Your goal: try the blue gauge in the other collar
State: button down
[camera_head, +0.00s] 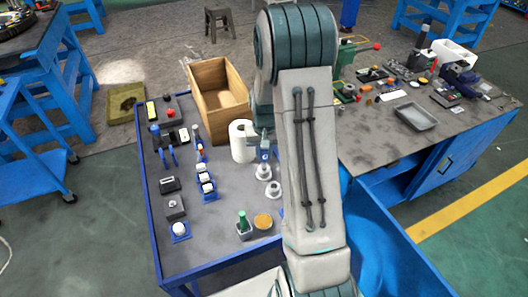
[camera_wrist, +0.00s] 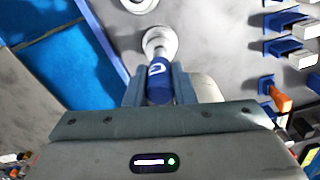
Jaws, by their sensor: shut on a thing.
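The blue gauge (camera_wrist: 158,88), a blue cylinder with a white mark and a pale lower end, is between the fingers of my gripper (camera_wrist: 160,78), which is shut on it. Its lower end lines up with a white ring-shaped collar (camera_wrist: 160,38); I cannot tell whether it is inside or just above. A second collar (camera_wrist: 138,4) shows at the top edge of the wrist view with a dark, empty hole. In the head view the gauge (camera_head: 264,155) is over the farther collar (camera_head: 263,172), and the nearer collar (camera_head: 274,190) stands apart, partly behind my arm.
A white paper roll (camera_head: 242,141) and an open wooden box (camera_head: 217,92) stand behind. Blue-and-white blocks (camera_head: 206,180) line the left. A green-topped bottle in a small tray (camera_head: 243,229) and an orange-brown disc (camera_head: 263,221) lie in front. The blue-edged table (camera_head: 205,250) is bare at front left.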

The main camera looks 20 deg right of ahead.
jog(key=shift+f+b, duration=0.45)
jog(key=shift+f, duration=0.15)
jog(key=shift+r, duration=0.15)
jog(key=shift+r, duration=0.4)
jog(key=shift+f, duration=0.45)
dwell(1.2)
jog(key=shift+r, duration=0.15)
jog(key=shift+r, duration=0.3)
jog(key=shift+f+b, duration=0.5)
jog(key=shift+b, duration=0.05)
dwell(1.5)
dwell(0.8)
